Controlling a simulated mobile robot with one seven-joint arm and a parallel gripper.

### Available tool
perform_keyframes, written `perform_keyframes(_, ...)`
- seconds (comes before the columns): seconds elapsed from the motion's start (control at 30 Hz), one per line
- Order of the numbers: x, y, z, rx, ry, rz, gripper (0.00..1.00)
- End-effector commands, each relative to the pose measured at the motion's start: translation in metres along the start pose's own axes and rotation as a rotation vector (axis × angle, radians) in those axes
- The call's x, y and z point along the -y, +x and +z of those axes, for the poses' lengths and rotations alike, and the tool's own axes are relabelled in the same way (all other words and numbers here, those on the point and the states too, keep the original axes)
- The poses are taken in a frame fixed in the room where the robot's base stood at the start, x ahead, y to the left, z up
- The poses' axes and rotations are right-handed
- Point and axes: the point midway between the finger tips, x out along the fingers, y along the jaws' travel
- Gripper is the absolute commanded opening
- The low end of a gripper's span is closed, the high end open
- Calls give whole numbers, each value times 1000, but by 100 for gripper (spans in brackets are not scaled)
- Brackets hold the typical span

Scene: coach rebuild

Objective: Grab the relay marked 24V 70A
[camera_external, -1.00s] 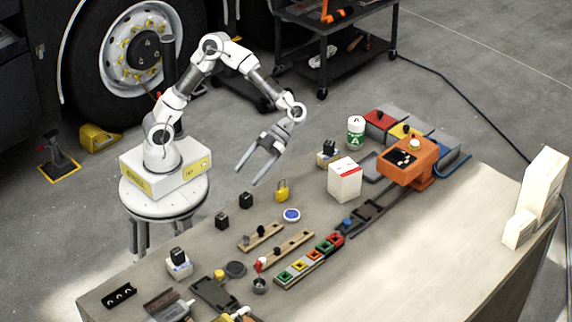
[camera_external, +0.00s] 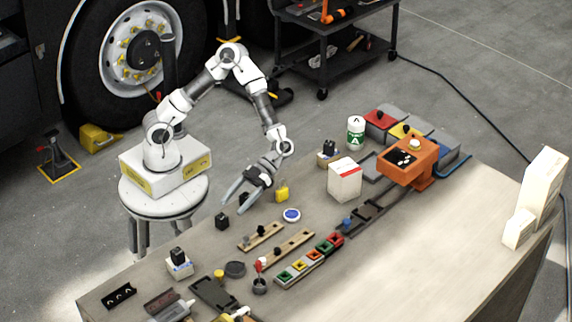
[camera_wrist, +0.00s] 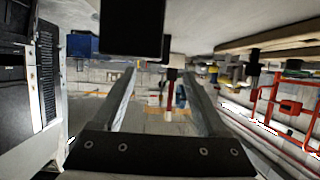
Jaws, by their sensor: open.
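Several small black blocks that look like relays are in the external view; their markings are too small to read. One black block (camera_external: 222,221) stands on the bench's near-left edge. A second (camera_external: 243,197) is close behind it, partly hidden by my gripper (camera_external: 232,203). A third (camera_external: 178,255) sits on a white box, and another (camera_external: 329,147) sits on a box at the back. My gripper is open and empty, pointing down-left, low beside the first two. In the wrist view a dark block (camera_wrist: 132,28) fills the top centre, beyond my open gripper (camera_wrist: 160,74).
A yellow padlock (camera_external: 282,194) and a blue-white round tin (camera_external: 292,215) stand right of my gripper. Wooden strips (camera_external: 288,248), a coloured row of blocks (camera_external: 311,260) and a white carton (camera_external: 344,181) lie further right. The bench's right side (camera_external: 430,260) is largely clear.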

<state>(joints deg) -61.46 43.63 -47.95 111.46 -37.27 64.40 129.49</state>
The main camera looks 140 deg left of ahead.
Motion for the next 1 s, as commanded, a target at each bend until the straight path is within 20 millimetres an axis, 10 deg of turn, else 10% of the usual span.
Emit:
perform_keyframes(0.83,-4,66,1,1,0,-2,75)
perform_keyframes(1.0,-4,66,1,1,0,-2,48)
